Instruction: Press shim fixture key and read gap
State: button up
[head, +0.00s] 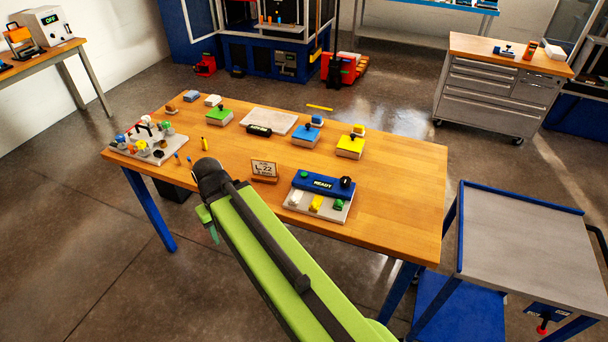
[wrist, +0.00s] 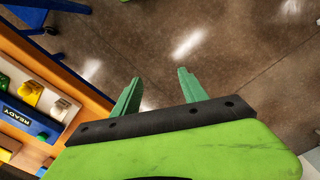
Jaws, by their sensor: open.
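The shim fixture (head: 322,184) is a blue block on a pale base near the table's front edge, its display reading READY. In front of the display sit a white key (head: 295,197), a yellow key (head: 316,203) and a green key (head: 338,204). A black knob (head: 346,182) is at its right end. In the wrist view the fixture (wrist: 20,115) lies at the left edge, partly cut off. My gripper (wrist: 160,76) is open and empty over the floor, off the table edge and apart from the keys. In the head view my arm mostly hides it.
The wooden table (head: 395,190) also holds a small sign (head: 264,170), partly unreadable, a grey plate (head: 268,121), green, blue and yellow knobbed blocks, and a cluttered tray (head: 150,150) at left. A grey cart (head: 530,240) stands right of the table. Open floor lies left of it.

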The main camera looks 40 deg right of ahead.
grip_shut()
dwell(1.4)
